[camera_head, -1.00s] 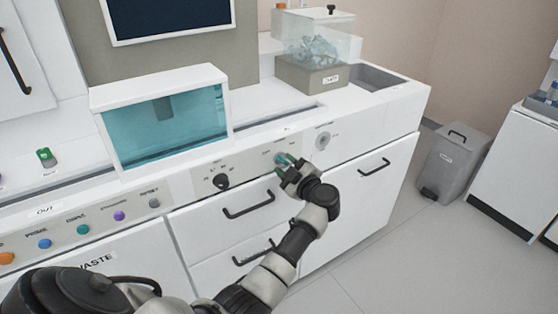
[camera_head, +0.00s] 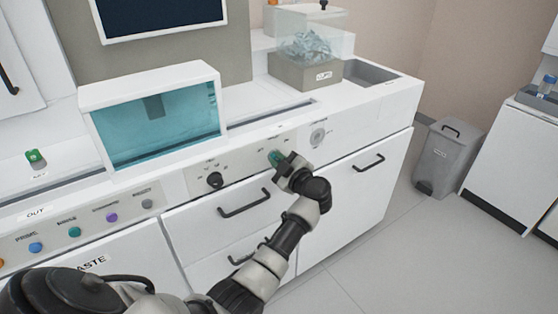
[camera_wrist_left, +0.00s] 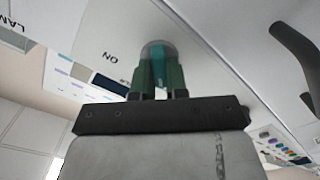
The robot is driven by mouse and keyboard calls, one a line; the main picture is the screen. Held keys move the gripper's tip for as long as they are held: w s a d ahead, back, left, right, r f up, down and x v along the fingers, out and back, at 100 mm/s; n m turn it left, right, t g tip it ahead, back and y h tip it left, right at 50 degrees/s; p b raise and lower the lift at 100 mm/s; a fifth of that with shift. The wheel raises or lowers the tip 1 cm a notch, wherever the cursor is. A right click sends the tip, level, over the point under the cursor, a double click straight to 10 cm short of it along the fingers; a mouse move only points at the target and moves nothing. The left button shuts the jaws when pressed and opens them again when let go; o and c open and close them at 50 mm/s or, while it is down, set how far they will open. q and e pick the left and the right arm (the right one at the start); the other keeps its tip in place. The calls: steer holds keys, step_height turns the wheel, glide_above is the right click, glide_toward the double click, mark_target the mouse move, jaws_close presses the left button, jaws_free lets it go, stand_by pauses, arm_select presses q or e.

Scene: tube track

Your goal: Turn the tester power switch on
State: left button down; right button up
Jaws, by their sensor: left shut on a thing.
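The power switch (camera_wrist_left: 157,52) is a round grey and teal knob on the white front panel. In the left wrist view it sits between the green fingers of my left gripper (camera_wrist_left: 160,75), which is shut on it. An "ON" label (camera_wrist_left: 111,58) shows beside the knob. In the head view, my left gripper (camera_head: 275,159) is at the panel, right of a black dial, and its fingers largely hide the switch. My right gripper is not in view.
A black dial (camera_head: 215,180) and a round grey fitting (camera_head: 318,137) flank the switch. Drawer handles (camera_head: 244,203) stick out below. A teal glass tank (camera_head: 158,125) stands above, and coloured buttons (camera_head: 112,217) line the panel left. A grey bin (camera_head: 447,158) stands on the floor right.

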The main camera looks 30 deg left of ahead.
arm_select(q)
steer(key=shift+r+m+p, duration=0.1)
steer(key=shift+m+p, duration=0.2)
steer(key=shift+p, duration=0.35)
steer(key=shift+w+d+m+p, duration=0.1)
steer(key=shift+w+m+p, duration=0.05)
steer(key=shift+m+p, duration=4)
steer(key=shift+w+d+m+p, duration=0.1)
steer(key=shift+w+m+p, duration=0.05)
steer(key=shift+m+p, duration=3.95)
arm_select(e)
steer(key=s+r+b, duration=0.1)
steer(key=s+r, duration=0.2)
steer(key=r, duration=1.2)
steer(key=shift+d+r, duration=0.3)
arm_select(q)
steer(key=shift+m, duration=0.65)
steer(key=c, duration=1.1)
jaws_free()
steer(key=shift+c, duration=0.2)
